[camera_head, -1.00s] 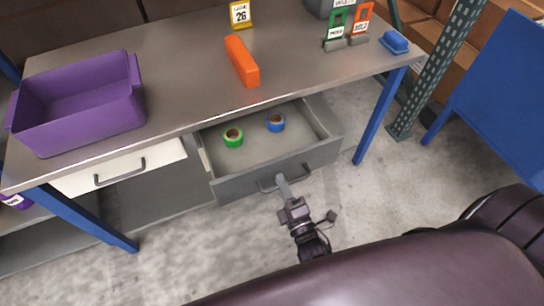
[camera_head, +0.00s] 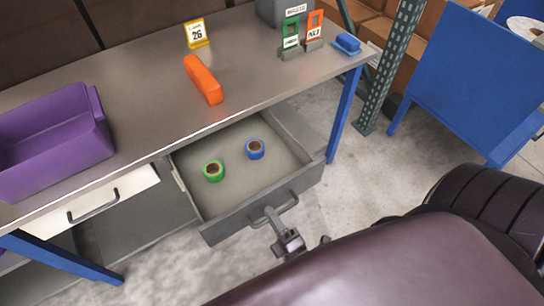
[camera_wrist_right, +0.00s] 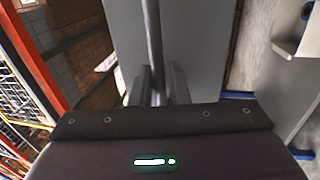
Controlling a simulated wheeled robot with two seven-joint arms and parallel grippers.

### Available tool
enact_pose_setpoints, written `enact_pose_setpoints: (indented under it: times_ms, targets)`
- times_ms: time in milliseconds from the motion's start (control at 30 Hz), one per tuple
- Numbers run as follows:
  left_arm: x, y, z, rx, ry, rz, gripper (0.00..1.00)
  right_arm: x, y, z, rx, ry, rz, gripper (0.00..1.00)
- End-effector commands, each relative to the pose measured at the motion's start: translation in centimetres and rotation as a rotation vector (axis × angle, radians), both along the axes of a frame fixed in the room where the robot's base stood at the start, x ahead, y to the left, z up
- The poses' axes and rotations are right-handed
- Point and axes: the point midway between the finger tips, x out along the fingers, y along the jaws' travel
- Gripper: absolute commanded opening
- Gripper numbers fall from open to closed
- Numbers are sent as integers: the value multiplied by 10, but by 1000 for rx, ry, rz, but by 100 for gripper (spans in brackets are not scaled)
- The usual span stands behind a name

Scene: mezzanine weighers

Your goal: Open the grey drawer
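The grey drawer (camera_head: 272,203) is pulled well out from under the right part of the workbench. A green tape roll (camera_head: 213,171) and a blue tape roll (camera_head: 255,149) lie inside it. My right gripper (camera_head: 271,215) is at the bar handle (camera_head: 289,204) on the drawer front. In the right wrist view the handle bar (camera_wrist_right: 154,50) runs between the two fingers (camera_wrist_right: 158,85), which look closed around it. The left gripper is out of view.
A purple bin (camera_head: 50,140), an orange block (camera_head: 203,80) and a yellow sign (camera_head: 196,33) stand on the workbench (camera_head: 140,75). A white drawer (camera_head: 125,192) is shut at left. A blue panel (camera_head: 475,85) stands at right, with clear concrete floor between.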

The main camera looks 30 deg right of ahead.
Motion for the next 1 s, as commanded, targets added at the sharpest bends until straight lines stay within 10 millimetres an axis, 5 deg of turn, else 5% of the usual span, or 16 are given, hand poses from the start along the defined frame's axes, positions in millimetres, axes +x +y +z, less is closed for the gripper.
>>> enact_pose_setpoints:
  times_ms: [367,800,1000]
  targets:
    - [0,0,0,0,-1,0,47,-2,0,-1,0,0,0,25]
    - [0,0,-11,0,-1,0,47,-65,-2,-14,0,3,-1,25]
    - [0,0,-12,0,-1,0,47,-77,-3,-15,1,1,0,25]
